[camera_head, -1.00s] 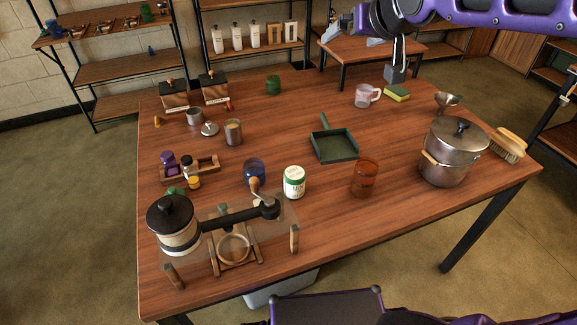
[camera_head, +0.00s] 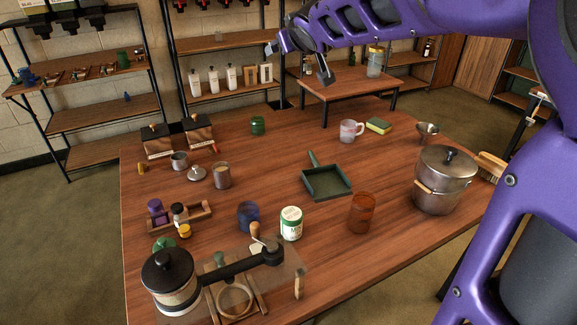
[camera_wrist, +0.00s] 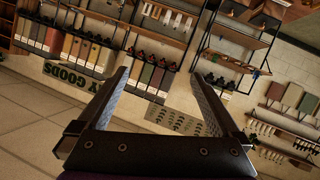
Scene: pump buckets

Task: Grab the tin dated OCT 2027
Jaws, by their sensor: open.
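No date is readable on any tin, so I cannot tell which is OCT 2027. My gripper (camera_wrist: 159,76) is open and empty in the wrist view, pointing at far shelves. In the head view my arm reaches above the back of the table, well away from the tins.
A black-lidded grinder (camera_head: 170,280) with a long handle stands front left, a blue glass (camera_head: 248,216) and amber glass (camera_head: 360,213) beside the white tin. A green dustpan (camera_head: 326,182) lies mid-table; a large pot (camera_head: 443,182) stands right. The table (camera_head: 270,165) has bare room around the dustpan.

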